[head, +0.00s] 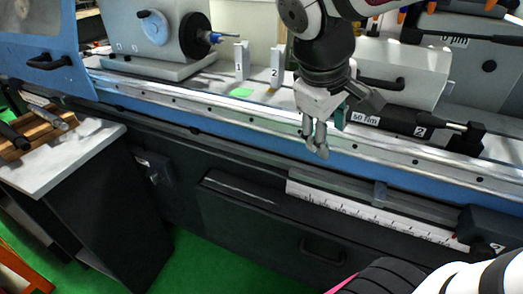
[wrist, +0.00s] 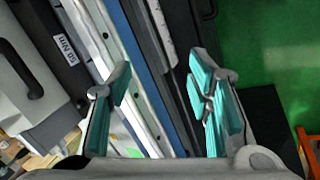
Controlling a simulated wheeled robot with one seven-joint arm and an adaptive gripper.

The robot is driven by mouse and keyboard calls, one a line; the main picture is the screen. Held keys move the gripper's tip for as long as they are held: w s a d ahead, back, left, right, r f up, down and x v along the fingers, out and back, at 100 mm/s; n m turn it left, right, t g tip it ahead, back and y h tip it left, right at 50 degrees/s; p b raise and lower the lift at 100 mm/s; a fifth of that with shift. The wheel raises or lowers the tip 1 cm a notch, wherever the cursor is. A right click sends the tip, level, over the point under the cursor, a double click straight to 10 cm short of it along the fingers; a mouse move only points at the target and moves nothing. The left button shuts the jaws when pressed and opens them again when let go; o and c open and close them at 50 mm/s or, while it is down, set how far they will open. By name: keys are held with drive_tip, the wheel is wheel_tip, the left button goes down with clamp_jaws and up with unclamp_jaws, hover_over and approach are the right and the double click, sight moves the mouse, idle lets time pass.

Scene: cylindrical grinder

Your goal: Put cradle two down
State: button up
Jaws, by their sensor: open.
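Cradle two (head: 276,65), a white upright block labelled 2, stands on the machine bed at an orange patch (head: 271,91) that shows at its foot. Cradle one (head: 239,64), a similar white block labelled 1, stands to its left behind a green patch (head: 241,92). My gripper (head: 329,133) is open and empty, to the right of and nearer than cradle two, over the front rail. In the wrist view its teal-padded fingers (wrist: 162,82) are apart with only rail and machine front behind them. Neither cradle shows in the wrist view.
The wheel head with its dark chuck (head: 195,36) is left of the cradles. A side table (head: 75,150) with a wooden rack stands at left.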

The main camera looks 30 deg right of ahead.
drive_tip(key=s+a+f+m+t+y, duration=0.1)
drive_tip(key=s+a+f+m+y, duration=0.1)
drive_tip(key=s+a, duration=0.7)
drive_tip(key=shift+s+a+m+y, duration=0.4)
drive_tip(key=shift+a+m+y, duration=0.1)
drive_tip(key=shift+a+y, duration=0.6)
